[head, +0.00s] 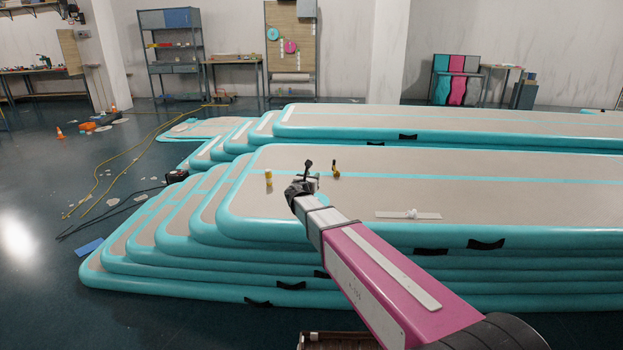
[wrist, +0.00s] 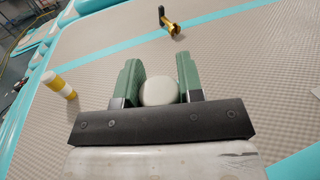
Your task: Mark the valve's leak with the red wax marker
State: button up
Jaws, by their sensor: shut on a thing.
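My gripper (head: 306,176) is over the near inflatable track (head: 290,210). In the wrist view its green fingers (wrist: 158,72) are shut on a round, off-white thing (wrist: 158,92). Only its rounded end shows; I see no red on it and cannot tell if it is the marker. A white strip with a round white knob (head: 411,213), perhaps the valve, lies on the track to the right of my gripper. No leak can be made out. A brass fitting with a dark handle (head: 336,169) is just beyond my gripper; it also shows in the wrist view (wrist: 171,25).
A yellow-and-white cylinder (head: 268,178) stands on the track left of my gripper, also in the wrist view (wrist: 60,85). Stacked tracks step down to the left. A yellow hose (head: 110,180) and orange cones (head: 60,134) are on the floor. The track's right side is mostly clear.

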jog(key=shift+w+a+f, duration=0.1)
jog(key=shift+f, duration=2.9)
jog(key=shift+f, duration=0.6)
jog(key=shift+r, duration=3.55)
jog(key=s+d+r+m+g+h, duration=0.3)
jog(key=s+d+m+g+h, duration=0.3)
jog(key=s+d, duration=1.7)
jog(key=shift+s+r+m+h, duration=0.2)
jog(key=shift+s+m+h, duration=0.1)
jog(key=shift+s+h, duration=0.85)
jog(key=shift+w, duration=0.1)
